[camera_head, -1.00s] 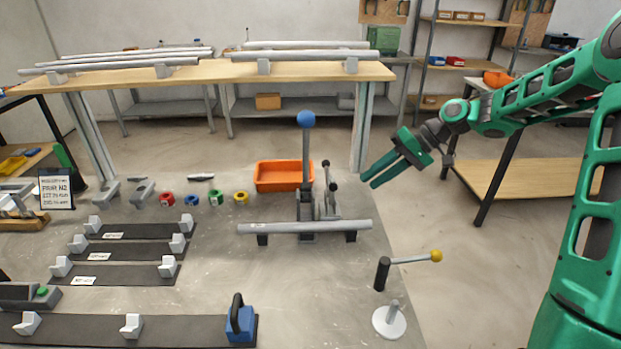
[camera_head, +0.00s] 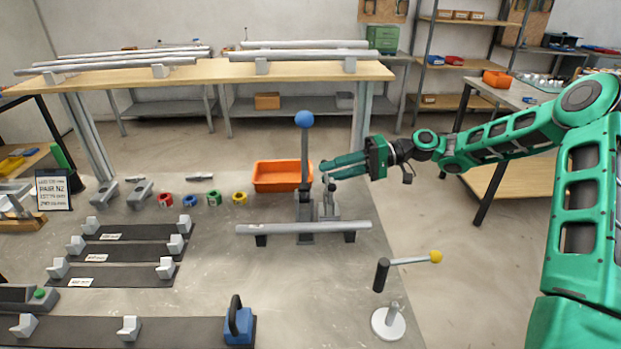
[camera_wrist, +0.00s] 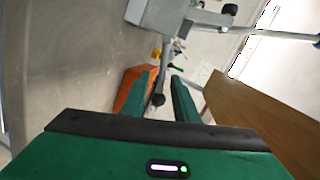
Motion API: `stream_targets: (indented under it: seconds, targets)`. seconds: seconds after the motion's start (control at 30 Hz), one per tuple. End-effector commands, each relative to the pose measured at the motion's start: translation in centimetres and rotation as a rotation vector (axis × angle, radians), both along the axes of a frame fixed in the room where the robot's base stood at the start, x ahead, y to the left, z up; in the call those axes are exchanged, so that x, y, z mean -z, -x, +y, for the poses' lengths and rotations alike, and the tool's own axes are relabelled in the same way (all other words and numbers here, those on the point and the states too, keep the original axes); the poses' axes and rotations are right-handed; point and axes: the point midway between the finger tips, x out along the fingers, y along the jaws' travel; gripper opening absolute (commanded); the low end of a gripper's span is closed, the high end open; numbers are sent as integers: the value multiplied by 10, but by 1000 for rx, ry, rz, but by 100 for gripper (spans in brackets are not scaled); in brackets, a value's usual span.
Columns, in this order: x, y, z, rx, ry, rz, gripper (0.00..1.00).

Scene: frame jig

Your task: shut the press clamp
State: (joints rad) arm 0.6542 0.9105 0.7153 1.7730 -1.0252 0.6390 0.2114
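The press (camera_head: 305,205) is a grey upright with a blue ball (camera_head: 304,119) on its raised lever. The press clamp (camera_head: 331,208) stands just right of it, with its dark-knobbed handle upright. My gripper (camera_head: 328,168) is at the top of that handle, partly covering it. In the wrist view my gripper (camera_wrist: 165,82) has its two green fingers apart. A dark knob (camera_wrist: 158,99) on a grey rod shows between them. Contact with the fingers cannot be told. A grey tube (camera_head: 290,228) lies across two dark supports in front of the press.
An orange bin (camera_head: 280,176) stands behind the press. A crank with a yellow knob (camera_head: 435,256) stands at the front right. Several coloured rings lie left of the bin. A workbench (camera_head: 200,76) with tubes is at the back.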

Motion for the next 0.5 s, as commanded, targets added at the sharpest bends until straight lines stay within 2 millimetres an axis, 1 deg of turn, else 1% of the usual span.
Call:
stream_targets:
  seconds: [0.03, 0.2, 0.33, 0.5]
  targets:
    - [2, 2, 10, -4, 1, 2, 27]
    - [8, 5, 36, -3, 2, 0, 27]
    - [11, 6, 49, -2, 1, 0, 27]
    - [13, 7, 56, 0, 2, 1, 27]
